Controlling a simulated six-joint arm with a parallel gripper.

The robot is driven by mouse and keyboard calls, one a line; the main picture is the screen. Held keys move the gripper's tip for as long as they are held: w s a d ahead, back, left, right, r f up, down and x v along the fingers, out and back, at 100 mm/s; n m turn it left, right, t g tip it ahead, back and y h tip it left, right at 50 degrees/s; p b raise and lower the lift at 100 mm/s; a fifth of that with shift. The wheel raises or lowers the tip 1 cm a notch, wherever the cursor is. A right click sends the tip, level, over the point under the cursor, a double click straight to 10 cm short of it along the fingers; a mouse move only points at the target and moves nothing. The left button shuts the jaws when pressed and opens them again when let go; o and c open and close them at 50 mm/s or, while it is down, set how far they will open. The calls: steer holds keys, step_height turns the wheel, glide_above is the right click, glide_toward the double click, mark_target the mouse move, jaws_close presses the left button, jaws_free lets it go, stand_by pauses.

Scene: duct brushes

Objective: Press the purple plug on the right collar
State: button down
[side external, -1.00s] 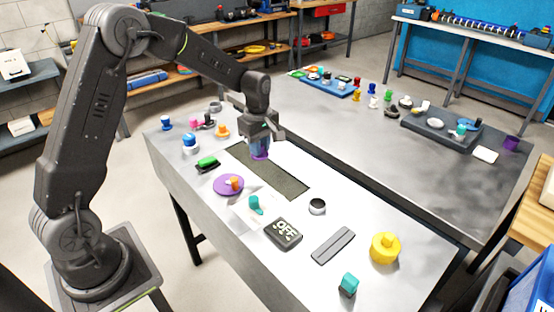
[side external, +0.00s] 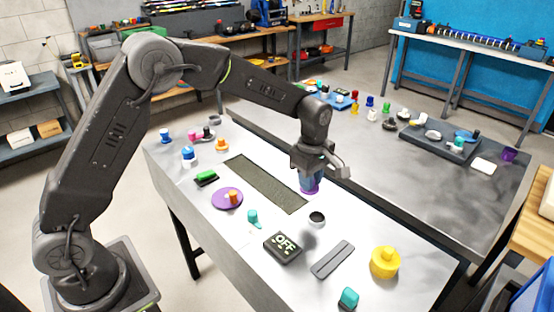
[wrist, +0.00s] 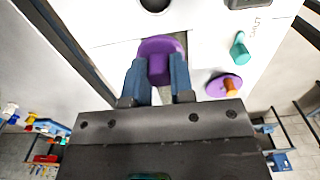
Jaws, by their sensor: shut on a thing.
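The purple plug (side external: 309,187) is between the fingers of my gripper (side external: 311,176), held above the table. In the wrist view the plug (wrist: 160,48) shows its wide round end beyond the two blue fingers of my gripper (wrist: 158,82), which are shut on its stem. A grey collar (side external: 317,218) with a dark open centre stands on the white surface, just in front of the held plug in the side view. The collar (wrist: 155,5) is partly cut off at the top of the wrist view. The plug is apart from it.
Near the collar are a dark OFF box (side external: 283,247), a grey bar (side external: 332,260), a teal piece (side external: 253,217) and a yellow knobbed piece (side external: 385,262). A purple disc (side external: 221,199) bears an orange peg. A dark strip (side external: 262,184) lies behind.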

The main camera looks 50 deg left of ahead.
steer(key=shift+d+f, duration=0.55)
steer(key=shift+f, duration=0.55)
steer(key=shift+d+f, duration=0.6)
steer(key=shift+f, duration=0.55)
steer(key=shift+d+f, duration=0.55)
steer(key=shift+f, duration=0.55)
steer(key=shift+f, duration=0.2)
steer(key=shift+c, duration=2.1)
jaws_free()
step_height(320, 180, up, 7)
steer(key=shift+c, duration=0.3)
